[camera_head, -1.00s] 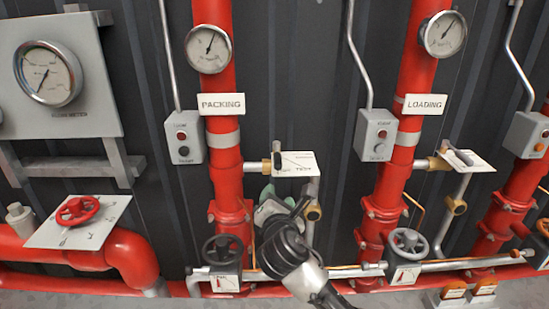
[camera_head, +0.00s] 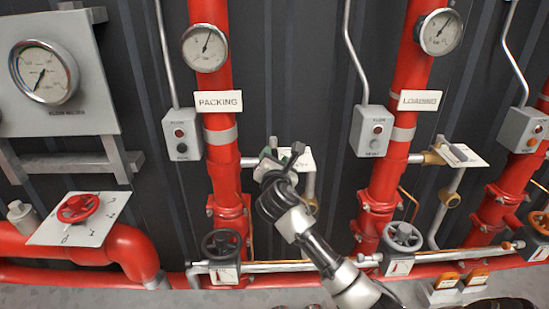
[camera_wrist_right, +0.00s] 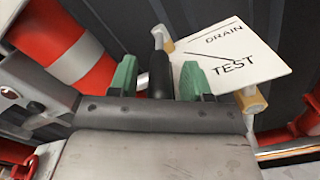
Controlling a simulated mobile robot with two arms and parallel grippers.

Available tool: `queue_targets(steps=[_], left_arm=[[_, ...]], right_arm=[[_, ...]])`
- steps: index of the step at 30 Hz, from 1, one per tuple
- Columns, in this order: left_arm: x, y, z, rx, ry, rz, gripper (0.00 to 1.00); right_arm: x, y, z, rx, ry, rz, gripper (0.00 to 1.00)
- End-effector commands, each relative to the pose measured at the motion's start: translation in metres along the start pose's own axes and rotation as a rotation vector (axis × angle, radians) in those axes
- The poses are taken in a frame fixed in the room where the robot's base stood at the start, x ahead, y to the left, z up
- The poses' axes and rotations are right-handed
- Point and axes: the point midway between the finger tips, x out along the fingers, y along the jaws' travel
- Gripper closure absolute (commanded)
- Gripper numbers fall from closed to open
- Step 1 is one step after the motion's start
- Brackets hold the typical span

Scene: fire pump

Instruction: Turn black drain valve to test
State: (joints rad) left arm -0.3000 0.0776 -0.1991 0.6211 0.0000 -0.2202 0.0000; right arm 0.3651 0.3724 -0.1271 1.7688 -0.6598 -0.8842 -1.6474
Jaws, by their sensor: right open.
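The black drain valve handle (camera_wrist_right: 160,75) shows in the right wrist view, beside a white plate (camera_wrist_right: 232,55) marked DRAIN and TEST. A line on the plate runs between the two words. My right gripper (camera_wrist_right: 159,82) is open, with one green fingertip on either side of the black handle. I cannot tell whether the fingers touch it. In the head view my right gripper (camera_head: 281,158) is at the valve on the red pipe under the PACKING sign (camera_head: 219,101) and hides most of it. Part of the white plate (camera_head: 306,160) shows to its right. My left gripper is not in view.
A similar valve plate (camera_head: 463,155) sits under the LOADING sign (camera_head: 419,100). A black handwheel (camera_head: 221,244) and a grey handwheel (camera_head: 403,236) are lower down. A red handwheel (camera_head: 78,208) is at left. A grey switch box (camera_head: 182,134) hangs left of the PACKING pipe.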

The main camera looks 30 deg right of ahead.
Motion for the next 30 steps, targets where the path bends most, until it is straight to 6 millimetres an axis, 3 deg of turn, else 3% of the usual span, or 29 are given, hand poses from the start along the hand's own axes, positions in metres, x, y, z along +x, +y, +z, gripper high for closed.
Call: queue_targets(steps=[6, 16, 25, 30], left_arm=[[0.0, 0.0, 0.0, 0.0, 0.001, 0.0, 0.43], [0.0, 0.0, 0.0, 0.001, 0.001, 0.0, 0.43], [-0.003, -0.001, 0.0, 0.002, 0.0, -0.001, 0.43], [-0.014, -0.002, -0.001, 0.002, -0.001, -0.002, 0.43]], right_arm=[[0.0, 0.0, 0.0, 0.001, 0.0, 0.0, 0.52], [0.0, 0.0, 0.0, 0.001, 0.0, 0.0, 1.0], [0.0, -0.001, 0.001, 0.0, 0.007, 0.009, 1.0], [0.0, -0.005, 0.007, -0.002, 0.036, 0.053, 1.0]])
